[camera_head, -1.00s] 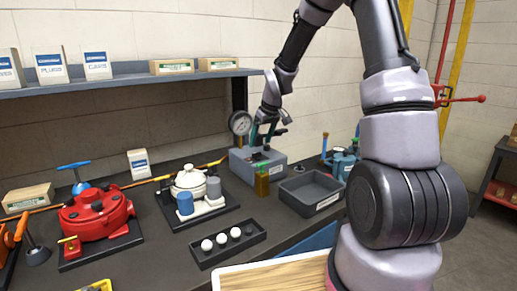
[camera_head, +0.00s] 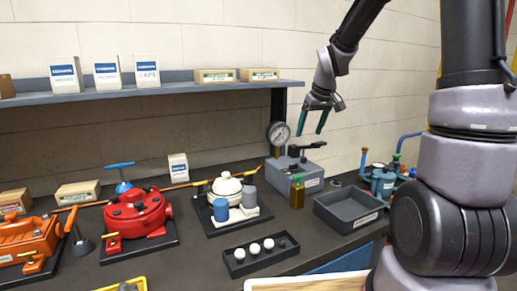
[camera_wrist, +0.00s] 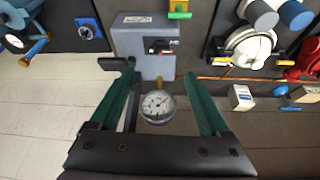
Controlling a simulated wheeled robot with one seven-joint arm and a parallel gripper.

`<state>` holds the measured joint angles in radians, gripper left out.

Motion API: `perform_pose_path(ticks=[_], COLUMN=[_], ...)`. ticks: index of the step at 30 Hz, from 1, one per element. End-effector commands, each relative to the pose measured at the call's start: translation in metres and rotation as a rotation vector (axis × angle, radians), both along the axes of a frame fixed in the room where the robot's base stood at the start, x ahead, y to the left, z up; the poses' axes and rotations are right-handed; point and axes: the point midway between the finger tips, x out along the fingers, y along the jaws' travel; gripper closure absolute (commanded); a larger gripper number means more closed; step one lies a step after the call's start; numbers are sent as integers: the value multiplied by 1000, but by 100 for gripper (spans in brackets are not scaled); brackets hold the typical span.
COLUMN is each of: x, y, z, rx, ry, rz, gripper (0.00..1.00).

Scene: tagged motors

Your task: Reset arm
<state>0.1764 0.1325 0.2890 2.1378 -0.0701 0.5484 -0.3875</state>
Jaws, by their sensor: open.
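My gripper (camera_head: 321,122) is raised above the back right of the workbench, its two green fingers apart with nothing between them. In the head view it hangs over a grey box-shaped unit (camera_head: 295,174) with a round pressure gauge (camera_head: 278,133) and a black lever. In the wrist view my open gripper (camera_wrist: 163,103) points toward the grey unit (camera_wrist: 146,45), and the gauge (camera_wrist: 157,107) shows between the fingers, apart from them. My arm comes down from the upper right of the head view.
A red motor (camera_head: 137,217), a white motor (camera_head: 226,187) and an orange motor (camera_head: 25,244) stand on the bench. A black tray (camera_head: 236,265) holds white balls. A grey bin (camera_head: 345,219) is at right. A shelf (camera_head: 190,84) with boxes runs along the wall.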

Motion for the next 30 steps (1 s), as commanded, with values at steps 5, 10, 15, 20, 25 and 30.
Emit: perform_pose_path(ticks=[5,10,15,20,25,30], x=[-56,-112,-171,-218,-246,-253], y=[-10,-18,-23,-25,-25,-25], z=[57,94,119,131,134,133], rx=[29,94,189,290,361,380], ry=[-42,-74,-102,-118,-122,-119], rz=[-144,-281,-406,-500,-553,-566], gripper=[20,20,20,20,20,20])
